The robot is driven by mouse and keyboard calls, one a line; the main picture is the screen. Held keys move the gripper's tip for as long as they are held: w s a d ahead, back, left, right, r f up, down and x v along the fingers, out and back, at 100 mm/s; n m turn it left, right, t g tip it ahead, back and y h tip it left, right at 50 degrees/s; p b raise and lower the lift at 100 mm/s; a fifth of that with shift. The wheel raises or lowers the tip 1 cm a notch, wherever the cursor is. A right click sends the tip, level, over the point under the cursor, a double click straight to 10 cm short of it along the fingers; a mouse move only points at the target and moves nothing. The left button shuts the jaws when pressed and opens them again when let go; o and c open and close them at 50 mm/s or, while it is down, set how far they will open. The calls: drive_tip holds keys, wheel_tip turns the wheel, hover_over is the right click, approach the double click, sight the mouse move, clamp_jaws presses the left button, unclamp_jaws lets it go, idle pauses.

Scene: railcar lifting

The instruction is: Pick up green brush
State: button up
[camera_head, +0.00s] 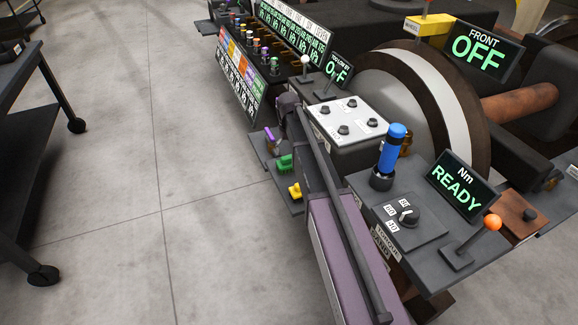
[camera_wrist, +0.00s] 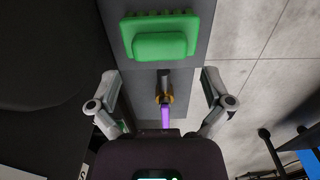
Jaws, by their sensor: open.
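The green brush (camera_head: 285,163) lies on a dark grey shelf at the left side of the console, between a purple-handled tool (camera_head: 270,139) and a yellow item (camera_head: 295,190). In the wrist view the green brush (camera_wrist: 160,40) is at the top centre, with its block shape fully seen and bristles along its upper edge. My gripper (camera_wrist: 161,102) is open, its two fingers spread wide below the brush in the picture and apart from it. The purple-handled tool (camera_wrist: 165,115) with a brass band shows between the fingers, below the brush; the gripper body hides its lower end.
A dark wheeled cart (camera_head: 25,165) stands at the left. The concrete floor (camera_head: 170,150) between them is clear.

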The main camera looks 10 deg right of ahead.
sight(289, 156)
drive_tip(key=shift+f+b, duration=1.8)
drive_tip(key=shift+f, duration=0.3)
drive_tip(key=c, duration=1)
drive_tip(key=shift+r, duration=0.15)
wheel_tip(289, 156, up, 10)
drive_tip(key=p, duration=1)
drive_tip(key=o, duration=0.5)
drive_tip(key=shift+c, duration=1.2)
